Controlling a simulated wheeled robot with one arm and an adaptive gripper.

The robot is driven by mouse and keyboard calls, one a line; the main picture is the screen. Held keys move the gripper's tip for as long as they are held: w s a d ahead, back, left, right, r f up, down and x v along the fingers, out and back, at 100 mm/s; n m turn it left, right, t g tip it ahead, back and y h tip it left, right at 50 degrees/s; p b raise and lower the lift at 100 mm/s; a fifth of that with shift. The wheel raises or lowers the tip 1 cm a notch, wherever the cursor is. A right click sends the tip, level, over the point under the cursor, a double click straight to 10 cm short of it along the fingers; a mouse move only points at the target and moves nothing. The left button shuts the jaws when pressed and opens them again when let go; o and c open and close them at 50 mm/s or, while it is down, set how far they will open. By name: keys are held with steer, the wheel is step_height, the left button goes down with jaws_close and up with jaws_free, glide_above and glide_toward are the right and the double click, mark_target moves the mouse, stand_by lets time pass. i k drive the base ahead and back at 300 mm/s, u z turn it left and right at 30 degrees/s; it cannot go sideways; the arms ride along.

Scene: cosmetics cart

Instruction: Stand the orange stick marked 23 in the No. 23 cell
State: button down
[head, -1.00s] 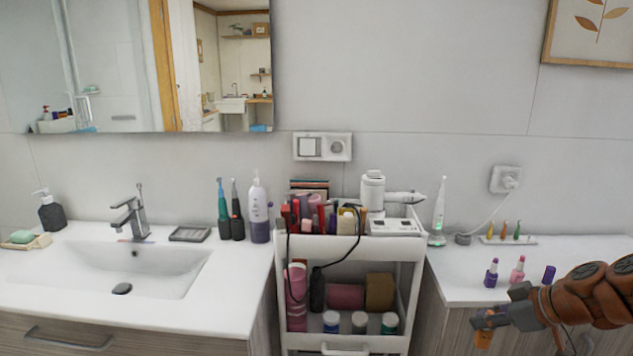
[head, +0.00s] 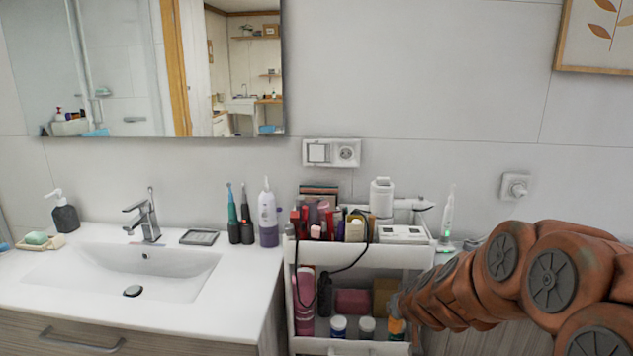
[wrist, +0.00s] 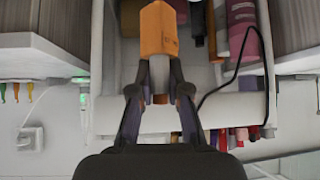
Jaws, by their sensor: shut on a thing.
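The orange stick (wrist: 158,30) is between the fingertips of my gripper (wrist: 159,72) in the wrist view. A small dark marking shows on its side but is too small to read. In the head view the orange stick (head: 397,326) shows low in front of the cart's right side, by the lower shelf. My gripper's fingers are mostly hidden there behind my arm. The cart's top tray (head: 335,255) holds several upright cosmetics. I cannot make out a No. 23 cell in either view.
A black cord (head: 345,262) hangs over the cart's front. A white device (head: 402,233) stands on the tray's right part. The lower shelf holds a pink bottle (head: 304,300) and white-capped jars (head: 338,327). The sink counter (head: 240,300) is left. My arm covers much of the right counter.

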mark_target(320, 231)
steer(key=k, duration=0.5)
steer(key=u, duration=2.35)
steer(key=i, duration=1.65)
steer(key=z, duration=1.3)
